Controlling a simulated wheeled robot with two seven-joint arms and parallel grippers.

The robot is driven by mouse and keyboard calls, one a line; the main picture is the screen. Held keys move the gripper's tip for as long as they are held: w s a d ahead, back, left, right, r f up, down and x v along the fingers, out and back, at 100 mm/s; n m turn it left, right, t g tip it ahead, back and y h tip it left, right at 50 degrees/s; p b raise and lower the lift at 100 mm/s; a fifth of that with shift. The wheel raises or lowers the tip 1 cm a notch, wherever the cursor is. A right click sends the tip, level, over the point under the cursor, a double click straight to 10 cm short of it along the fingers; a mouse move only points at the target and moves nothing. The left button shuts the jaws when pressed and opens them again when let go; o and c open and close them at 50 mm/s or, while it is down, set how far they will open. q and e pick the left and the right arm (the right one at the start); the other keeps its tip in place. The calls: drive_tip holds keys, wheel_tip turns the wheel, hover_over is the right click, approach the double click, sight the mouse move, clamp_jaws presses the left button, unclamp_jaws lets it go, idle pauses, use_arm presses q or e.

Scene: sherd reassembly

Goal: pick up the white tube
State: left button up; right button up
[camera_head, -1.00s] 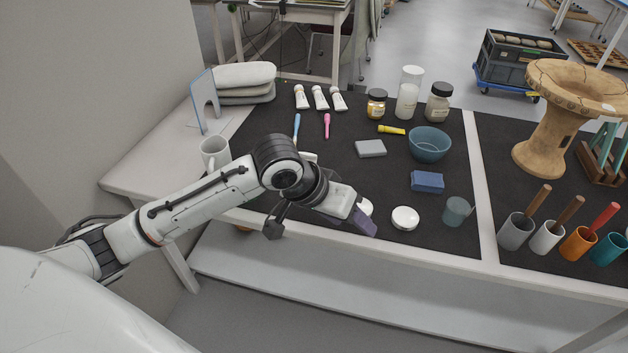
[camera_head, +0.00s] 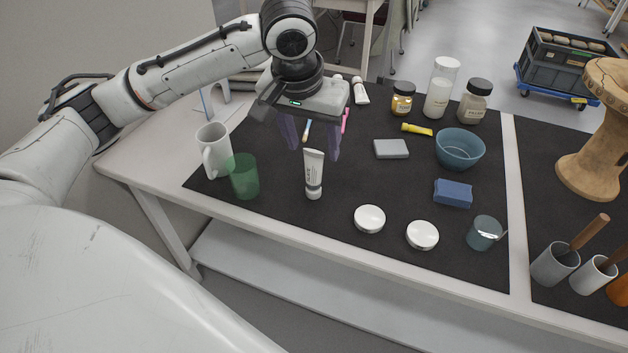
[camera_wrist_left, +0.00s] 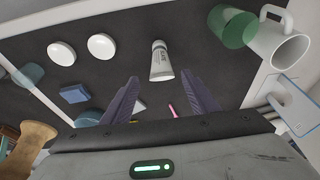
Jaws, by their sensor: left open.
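A white tube (camera_head: 313,172) with dark print is on the black mat, its cap end toward the near edge. My right gripper is out of view.
A green cup (camera_head: 244,178) and a white mug (camera_head: 212,150) are left of the tube. A blue block (camera_head: 453,193), bowl (camera_head: 460,150) and grey block (camera_head: 391,149) are farther right. The mat just around the tube is clear.

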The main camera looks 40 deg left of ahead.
sight(313, 153)
use_arm(q)
drive_tip(key=b+x, duration=0.1)
drive_tip(key=x, duration=0.4)
drive_tip(key=shift+s+a+f, duration=0.1)
drive_tip(key=shift+a, duration=0.1)
drive_tip(key=c, duration=1.1)
wheel_tip(313, 153, up, 10)
drive_tip(key=shift+r+p, duration=0.1)
drive_tip(key=shift+p, duration=0.9)
